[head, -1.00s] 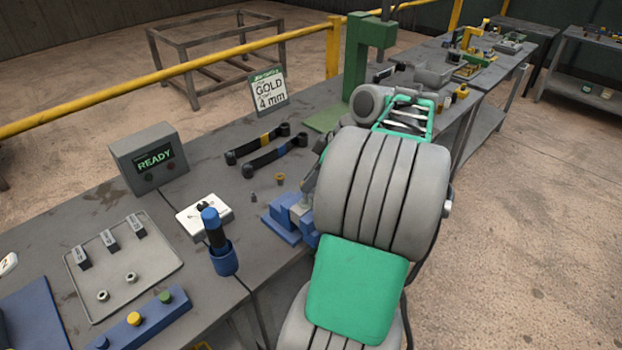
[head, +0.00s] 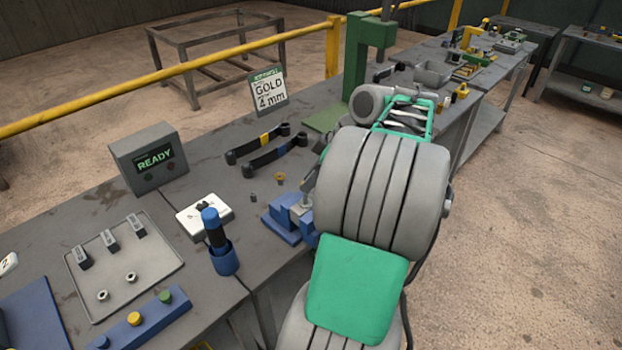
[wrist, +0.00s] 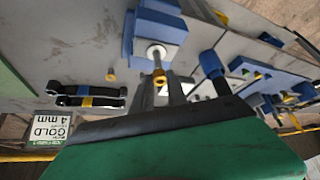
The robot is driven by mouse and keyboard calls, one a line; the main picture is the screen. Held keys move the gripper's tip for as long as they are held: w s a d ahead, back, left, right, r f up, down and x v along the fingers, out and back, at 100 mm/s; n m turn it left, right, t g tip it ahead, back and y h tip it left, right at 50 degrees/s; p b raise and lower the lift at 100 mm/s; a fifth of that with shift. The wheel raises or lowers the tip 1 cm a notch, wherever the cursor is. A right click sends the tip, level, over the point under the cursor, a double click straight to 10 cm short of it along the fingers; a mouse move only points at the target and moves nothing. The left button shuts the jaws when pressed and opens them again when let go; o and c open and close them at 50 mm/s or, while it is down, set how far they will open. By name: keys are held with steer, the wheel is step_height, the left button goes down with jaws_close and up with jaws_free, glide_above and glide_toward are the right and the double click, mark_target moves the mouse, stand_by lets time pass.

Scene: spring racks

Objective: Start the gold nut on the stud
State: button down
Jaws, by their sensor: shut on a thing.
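The blue vise (head: 288,222) stands near the bench's front edge, partly hidden by my arm. In the wrist view the vise (wrist: 158,28) holds a pale round piece with a short stud (wrist: 156,54) pointing toward my gripper. My gripper (wrist: 161,88) is shut on a small gold nut (wrist: 159,77) at its fingertips. The nut appears in line with the stud's end; I cannot tell whether they touch or the thread has caught. In the head view my arm hides most of the gripper and the held nut.
Another small gold piece (head: 279,177) and a dark one (head: 253,196) lie on the bench behind the vise.

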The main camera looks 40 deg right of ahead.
steer(key=shift+f, duration=0.1)
steer(key=shift+f+b, duration=0.35)
steer(key=shift+b, duration=0.05)
steer(key=shift+f+b, duration=0.5)
steer(key=shift+f, duration=0.1)
steer(key=c, duration=0.7)
jaws_free()
steer(key=shift+c, duration=0.2)
step_height(320, 180, up, 7)
steer(key=p, duration=0.6)
steer(key=shift+p, duration=0.35)
